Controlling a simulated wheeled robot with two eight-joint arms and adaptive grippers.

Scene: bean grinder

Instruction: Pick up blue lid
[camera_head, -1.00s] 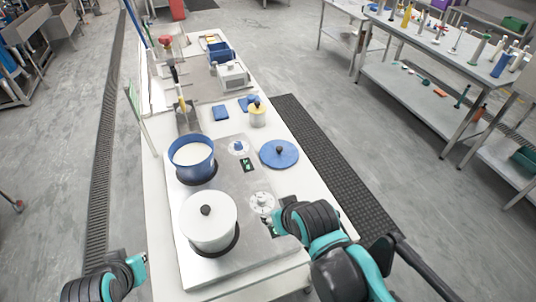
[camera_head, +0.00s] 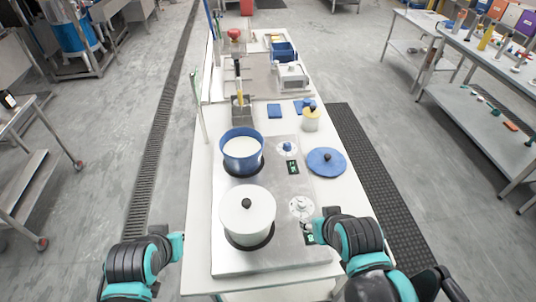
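The blue lid (camera_head: 326,161) lies flat on the white table to the right of the steel cooktop. It is round with a dark knob on top. A blue pot (camera_head: 242,153) with white contents stands uncovered on the far burner. My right arm comes in at the lower right, nearer to me than the lid and apart from it. My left arm comes in at the lower left, beside the table's near left edge. The fingers of both grippers cannot be made out.
A white pot (camera_head: 247,214) with a white lid stands on the near burner of the cooktop (camera_head: 228,263). The table around the lid is clear.

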